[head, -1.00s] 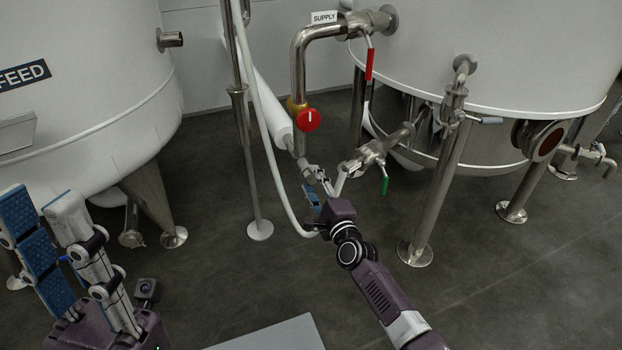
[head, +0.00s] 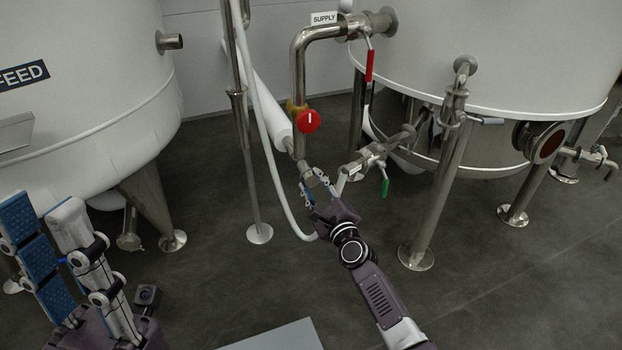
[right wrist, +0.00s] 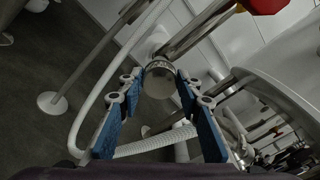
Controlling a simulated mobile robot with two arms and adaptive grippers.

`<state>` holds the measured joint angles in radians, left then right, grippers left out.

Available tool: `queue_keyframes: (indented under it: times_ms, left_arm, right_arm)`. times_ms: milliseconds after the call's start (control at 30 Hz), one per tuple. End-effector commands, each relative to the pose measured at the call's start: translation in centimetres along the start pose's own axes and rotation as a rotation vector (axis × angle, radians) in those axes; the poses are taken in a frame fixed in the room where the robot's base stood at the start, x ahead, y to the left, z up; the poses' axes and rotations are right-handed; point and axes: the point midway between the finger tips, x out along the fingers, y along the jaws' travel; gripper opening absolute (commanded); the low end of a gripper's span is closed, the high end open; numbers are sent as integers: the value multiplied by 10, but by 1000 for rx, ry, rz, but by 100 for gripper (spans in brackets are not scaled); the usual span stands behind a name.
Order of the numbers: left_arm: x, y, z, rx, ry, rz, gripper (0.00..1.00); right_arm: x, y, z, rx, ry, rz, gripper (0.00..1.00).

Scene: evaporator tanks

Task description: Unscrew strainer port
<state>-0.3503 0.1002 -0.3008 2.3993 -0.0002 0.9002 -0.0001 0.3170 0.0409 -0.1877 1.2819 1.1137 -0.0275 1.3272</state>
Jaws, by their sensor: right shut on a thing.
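The strainer port is a round metal cap (right wrist: 159,82) at the lower end of a steel pipe, in the middle of the right wrist view. My right gripper (right wrist: 160,92) has its blue-padded fingers on either side of this cap and is shut on it. In the head view my right gripper (head: 318,180) is at the bottom of the vertical supply pipe (head: 299,75), and its fingers hide most of the cap. My left gripper (head: 40,215) is open and empty at the lower left of the head view, away from the pipes.
A red knob (head: 308,121) sits on the pipe above my right gripper. A green-handled valve (head: 384,187) is just to the right. A white hose (head: 274,170) loops down on the left. Tanks stand on both sides, with thin legs.

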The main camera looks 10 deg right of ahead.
Motion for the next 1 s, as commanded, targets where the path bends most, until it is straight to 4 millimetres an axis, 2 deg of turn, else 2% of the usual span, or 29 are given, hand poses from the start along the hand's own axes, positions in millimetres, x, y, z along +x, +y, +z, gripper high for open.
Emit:
queue_keyframes:
  times_ms: [300, 633, 833, 1000]
  left_arm:
    - [6, 0, -1, 0, -1, 0, 29]
    - [7, 0, -1, 1, 0, 0, 29]
    - [16, 0, -4, 1, 0, 0, 29]
    - [18, 0, -4, 1, 1, 0, 29]
  right_arm:
    - [-1, 4, -1, -425, 0, 7, 0]
    - [-1, 5, -1, -472, 0, 9, 0]
    - [-1, 5, -1, -789, -1, 11, 0]
    - [-1, 7, -2, -903, -2, 10, 0]
